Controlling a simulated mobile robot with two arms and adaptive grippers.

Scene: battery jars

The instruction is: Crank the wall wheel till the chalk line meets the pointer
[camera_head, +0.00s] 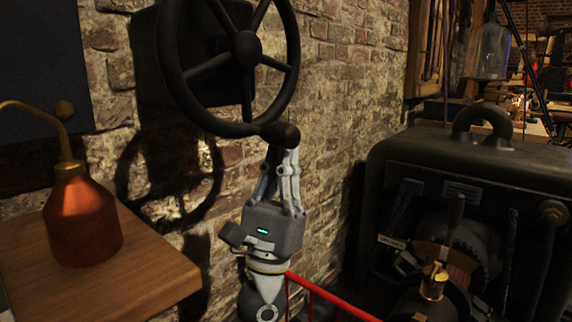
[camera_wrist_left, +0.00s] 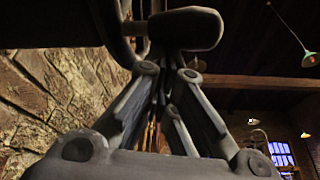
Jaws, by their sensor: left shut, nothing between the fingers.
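The dark wall wheel (camera_head: 246,47) is mounted on the brick wall at upper middle, with its round rim cut off at the top. Its crank knob (camera_head: 281,135) sticks out at the bottom of the rim; it also shows in the left wrist view (camera_wrist_left: 186,29). My left gripper (camera_head: 282,152) is just below the knob, pointing up, its fingers shut with nothing between them. In the left wrist view the fingertips (camera_wrist_left: 163,72) come together under the knob; I cannot tell whether they touch it. I cannot make out a chalk line or a pointer. My right gripper is not in view.
A copper oil can (camera_head: 82,218) with a thin spout stands on a wooden shelf (camera_head: 150,265) at left. A dark machine (camera_head: 480,160) with a top handle and gears stands at right. A red bar (camera_head: 330,299) runs low between my left arm and the machine.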

